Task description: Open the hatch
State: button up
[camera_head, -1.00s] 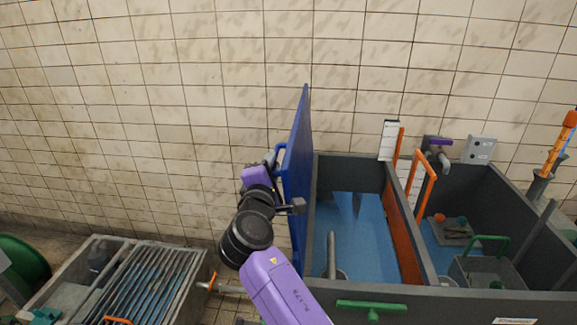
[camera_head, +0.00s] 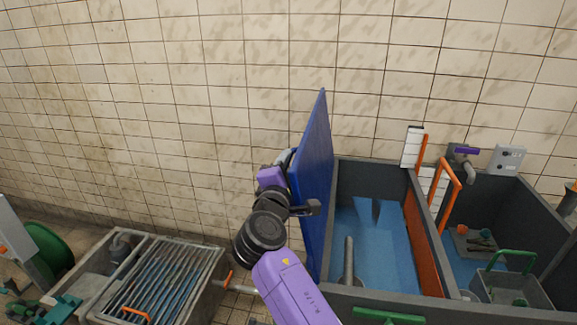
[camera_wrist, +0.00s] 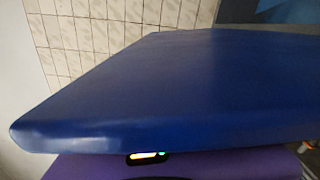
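The hatch is a blue panel (camera_head: 315,180) that stands raised, close to upright, along the left edge of a grey tank (camera_head: 375,172). The tank is open and its blue inside shows. My gripper (camera_head: 311,207) is at the hatch's left face, low down, with a dark finger part against or very near the panel; the fingertips are not clear. In the wrist view the blue panel (camera_wrist: 170,85) fills most of the picture, very close, above a purple part of my own. Whether my gripper holds anything is hidden.
An orange divider (camera_head: 422,240) and an orange handle (camera_head: 450,185) stand in the tank. A grey basket with a green handle (camera_head: 513,262) is at the right. A grated trough (camera_head: 165,278) is at the lower left. A tiled wall (camera_head: 150,100) closes the back.

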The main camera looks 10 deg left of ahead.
jog(key=s+b, duration=0.1)
jog(key=s, duration=0.6)
jog(key=shift+s, duration=0.4)
